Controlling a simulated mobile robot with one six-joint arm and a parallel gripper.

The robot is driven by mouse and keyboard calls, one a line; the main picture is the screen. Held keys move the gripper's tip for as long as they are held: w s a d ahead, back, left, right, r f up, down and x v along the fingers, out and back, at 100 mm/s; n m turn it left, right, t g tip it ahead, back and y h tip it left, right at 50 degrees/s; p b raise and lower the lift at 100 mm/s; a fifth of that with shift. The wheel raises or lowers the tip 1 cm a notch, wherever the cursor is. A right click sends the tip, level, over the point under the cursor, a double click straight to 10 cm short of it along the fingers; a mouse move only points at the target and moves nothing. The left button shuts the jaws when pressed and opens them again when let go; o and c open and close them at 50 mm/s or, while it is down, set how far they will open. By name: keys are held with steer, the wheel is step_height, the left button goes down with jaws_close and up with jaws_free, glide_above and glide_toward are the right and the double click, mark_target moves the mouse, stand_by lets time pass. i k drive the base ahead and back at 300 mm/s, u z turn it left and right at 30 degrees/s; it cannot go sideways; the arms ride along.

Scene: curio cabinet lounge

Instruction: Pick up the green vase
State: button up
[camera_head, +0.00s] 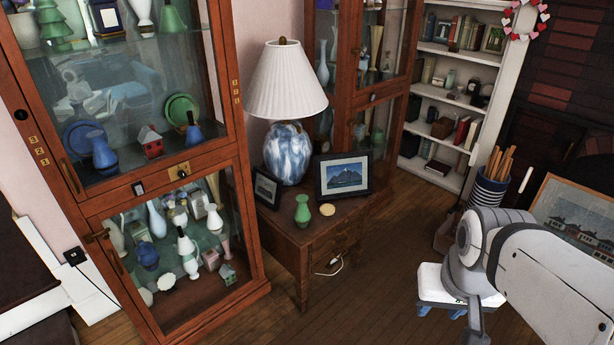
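A small green vase (302,211) stands upright on the wooden side table (317,232), near its front edge. It is in front of a table lamp and a framed picture, and nothing touches it that I can see. Other green vases show behind the cabinet glass, such as one at the top (172,17). My arm comes in from the lower right, well to the right of the table. My gripper's fingertips are not visible, so its opening and contents are hidden.
The lamp (286,152), a mountain picture (343,176), a smaller frame (267,188) and a round cream item (327,209) share the tabletop. Glass cabinets (247,262) flank the table. A striped bin (486,191) stands right.

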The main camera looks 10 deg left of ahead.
mark_target(302, 216)
steer(key=u, duration=0.05)
steer(key=i, duration=1.45)
